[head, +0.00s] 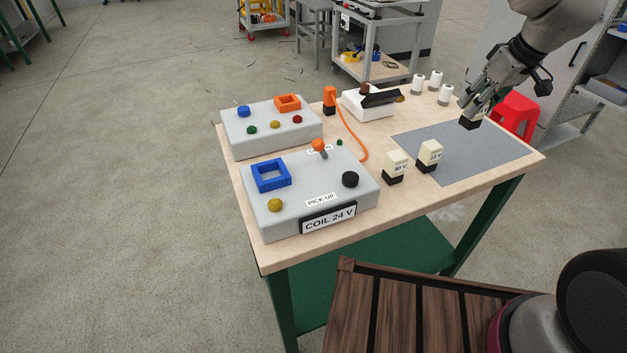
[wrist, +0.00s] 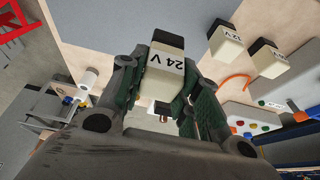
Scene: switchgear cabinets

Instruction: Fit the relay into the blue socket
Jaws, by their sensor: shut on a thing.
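My gripper (head: 478,98) is at the right rear of the table, above the grey mat (head: 440,158). It is shut on a cream relay with a black base (head: 470,123). In the wrist view the held relay (wrist: 165,65) reads 24 V between the fingers. The blue socket (head: 258,185) is a square frame on top of the grey box labelled COIL 24 V, at the front left of the table. Two other relays stand near the mat's left edge: one marked 60 V or similar (head: 396,165) and one marked 12 V (head: 430,154).
A second grey box (head: 240,144) with an orange square frame (head: 288,102) stands behind. An orange cord (head: 361,140) crosses the table near the boxes. A black-topped white device (head: 360,107) and several white cylinders (head: 418,83) stand at the back. A red stool (head: 515,116) is beyond.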

